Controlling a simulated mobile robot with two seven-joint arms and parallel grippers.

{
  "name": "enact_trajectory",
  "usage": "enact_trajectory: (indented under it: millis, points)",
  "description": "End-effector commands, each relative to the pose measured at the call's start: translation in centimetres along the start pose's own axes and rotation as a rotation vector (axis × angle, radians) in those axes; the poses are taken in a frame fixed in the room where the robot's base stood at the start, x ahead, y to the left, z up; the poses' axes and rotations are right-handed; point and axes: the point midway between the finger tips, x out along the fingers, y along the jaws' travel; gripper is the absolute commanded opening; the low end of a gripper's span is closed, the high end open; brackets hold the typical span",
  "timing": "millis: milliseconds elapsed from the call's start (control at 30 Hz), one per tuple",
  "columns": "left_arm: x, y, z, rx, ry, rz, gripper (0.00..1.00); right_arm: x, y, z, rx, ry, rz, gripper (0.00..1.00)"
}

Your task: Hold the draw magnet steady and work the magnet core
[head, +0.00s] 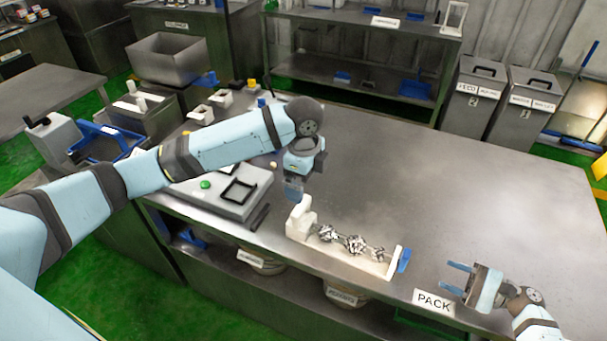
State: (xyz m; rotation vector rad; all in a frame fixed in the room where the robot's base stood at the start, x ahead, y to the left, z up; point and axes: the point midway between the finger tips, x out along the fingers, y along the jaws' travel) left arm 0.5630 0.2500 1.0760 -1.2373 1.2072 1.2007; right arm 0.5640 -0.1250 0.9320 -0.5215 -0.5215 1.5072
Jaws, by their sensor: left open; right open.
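A long white holder (300,226) lies on the steel table near its front edge. It has a raised block at its left end and an upright plate at its right end. Several knobbly silver-and-black pieces (355,244) sit in a row along it. I cannot tell which part is the draw magnet and which the magnet core. A blue piece (404,260) is at its right end. My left gripper (293,190) is open, pointing down just above the holder's left block, apart from it as far as I see. My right gripper (457,277) is open and empty, right of the holder, its fingers pointing left.
A grey panel (205,203) with a green button and a black frame stands left of the holder. White blocks (220,98) and a grey bin (165,60) are behind my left arm. A PACK label (433,302) is at the front edge. The table's middle and right are clear.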

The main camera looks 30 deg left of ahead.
Motion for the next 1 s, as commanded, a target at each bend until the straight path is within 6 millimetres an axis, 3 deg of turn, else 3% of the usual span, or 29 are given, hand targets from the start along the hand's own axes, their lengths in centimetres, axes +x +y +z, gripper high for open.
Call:
enact_trajectory:
  millis: [100, 233, 700, 1000]
  points:
    - [-0.3, -0.1, 0.5, 0.012, -0.018, 0.014, 1.00, 0.0, 0.0, 0.0, 0.000, 0.000, 0.000, 0.43]
    - [0.8, -0.1, 0.6, 0.013, -0.020, 0.017, 1.00, 0.0, 0.0, 0.0, 0.000, 0.000, 0.000, 0.43]
    - [9.7, 0.1, 0.7, 0.012, -0.019, 0.016, 1.00, 0.0, 0.0, 0.0, 0.000, 0.000, 0.000, 0.43]
    - [12.8, 0.0, 0.7, 0.013, -0.018, 0.013, 1.00, 0.0, 0.0, 0.0, 0.000, 0.000, 0.000, 0.43]
